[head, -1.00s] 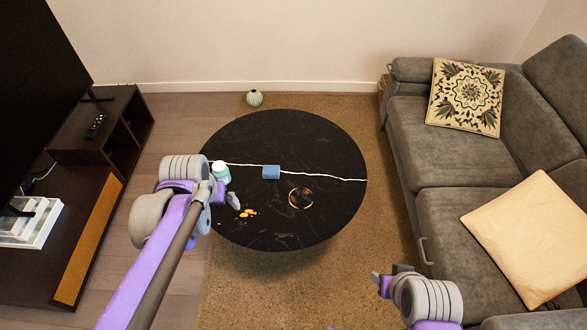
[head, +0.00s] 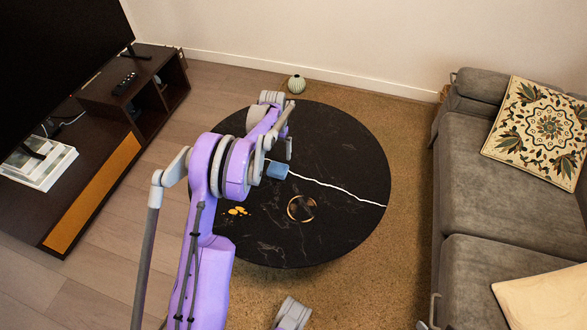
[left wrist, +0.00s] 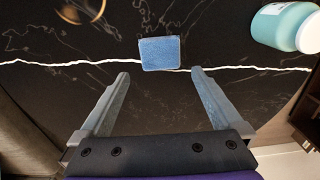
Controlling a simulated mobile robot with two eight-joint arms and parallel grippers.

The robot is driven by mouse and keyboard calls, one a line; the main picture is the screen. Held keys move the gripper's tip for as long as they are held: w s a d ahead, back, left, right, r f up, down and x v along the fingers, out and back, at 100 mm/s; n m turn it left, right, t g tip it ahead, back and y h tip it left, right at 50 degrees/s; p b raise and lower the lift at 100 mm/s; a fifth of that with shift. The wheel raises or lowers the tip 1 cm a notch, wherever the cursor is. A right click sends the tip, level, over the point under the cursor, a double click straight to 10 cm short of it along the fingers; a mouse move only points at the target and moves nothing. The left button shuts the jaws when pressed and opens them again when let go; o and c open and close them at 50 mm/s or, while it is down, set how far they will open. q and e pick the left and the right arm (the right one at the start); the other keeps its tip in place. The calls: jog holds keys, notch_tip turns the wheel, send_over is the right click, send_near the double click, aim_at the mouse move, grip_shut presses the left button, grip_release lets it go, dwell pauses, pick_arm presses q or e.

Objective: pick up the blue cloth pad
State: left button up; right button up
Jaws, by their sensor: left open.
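The blue cloth pad (head: 278,170) is a small light-blue block lying on the round black table (head: 330,235), by its white vein. In the left wrist view the pad (left wrist: 160,53) lies ahead of the fingertips, centred between them and apart from both. My left gripper (head: 289,149) hangs over the table just behind the pad in the head view. In the left wrist view my left gripper (left wrist: 160,76) is open, with nothing between its fingers. Of my right arm only a grey part shows at the bottom edge of the head view; its jaws do not show.
A gold-rimmed round dish (head: 302,208) and orange bits (head: 238,211) lie on the table. A sofa (head: 480,190) stands to the right.

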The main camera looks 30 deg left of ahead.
pick_arm(q)
send_over(278, 168)
jog(key=f, duration=0.4)
jog(key=shift+s+a+f+b, duration=0.2)
jog(key=shift+f+b, duration=0.1)
jog(key=shift+b, duration=0.1)
jog(key=f, duration=0.3)
jog(key=f+b, duration=0.1)
jog(key=f, duration=0.2)
jog(key=shift+w+d, duration=0.1)
jog(key=shift+w, duration=0.1)
jog(key=c, duration=1)
notch_tip(278, 168, up, 10)
jog(key=shift+r+p, duration=0.1)
jog(key=shift+p, duration=0.75)
